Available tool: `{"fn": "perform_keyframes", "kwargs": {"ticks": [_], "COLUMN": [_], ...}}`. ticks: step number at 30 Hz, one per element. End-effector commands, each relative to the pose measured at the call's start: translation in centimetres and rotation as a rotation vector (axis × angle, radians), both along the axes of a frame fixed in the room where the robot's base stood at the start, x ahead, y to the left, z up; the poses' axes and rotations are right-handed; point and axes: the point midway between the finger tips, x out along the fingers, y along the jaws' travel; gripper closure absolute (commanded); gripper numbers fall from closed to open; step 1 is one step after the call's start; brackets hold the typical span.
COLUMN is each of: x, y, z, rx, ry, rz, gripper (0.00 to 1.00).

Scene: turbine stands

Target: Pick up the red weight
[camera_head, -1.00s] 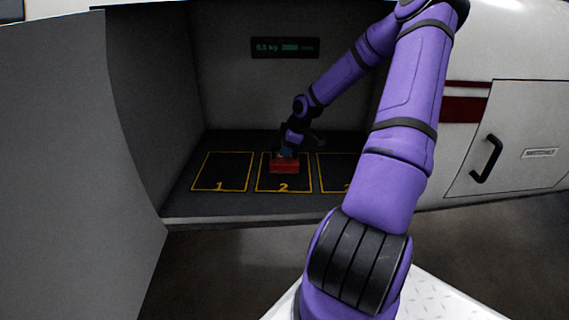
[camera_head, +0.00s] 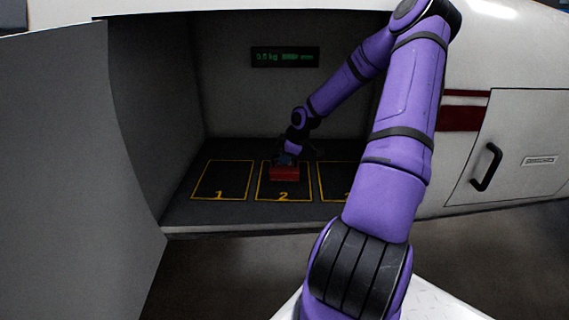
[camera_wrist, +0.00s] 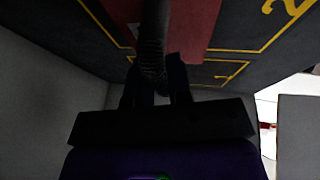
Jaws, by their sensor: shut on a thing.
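The red weight (camera_head: 284,174) is a small red block on the yellow-outlined square marked 2 (camera_head: 285,197) inside the grey bay. In the wrist view the red weight (camera_wrist: 188,22) fills the upper middle, with a dark handle (camera_wrist: 152,40) running along it. My gripper (camera_head: 285,159) is at the top of the weight. In the wrist view my gripper (camera_wrist: 158,84) has its fingers closed around the handle's near end. The head view is too small to tell whether the weight is lifted off the square.
Square 1 (camera_head: 222,181) on the left is empty. Square 3 (camera_head: 337,182) is partly hidden by my arm. A grey wall panel (camera_head: 75,150) stands on the left. A green-lit display (camera_head: 285,57) hangs on the back wall. A handled white door (camera_head: 505,150) is on the right.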

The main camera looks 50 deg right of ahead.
Motion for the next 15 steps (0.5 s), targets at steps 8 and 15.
{"fn": "perform_keyframes", "kwargs": {"ticks": [8, 15], "x": [0.0, -3.9], "y": [-0.1, 2.2], "z": [3.1, 3.9], "rx": [-0.003, -0.002], "ry": [-0.003, 0.001], "rz": [-0.001, -0.001], "gripper": [1.0, 1.0]}}
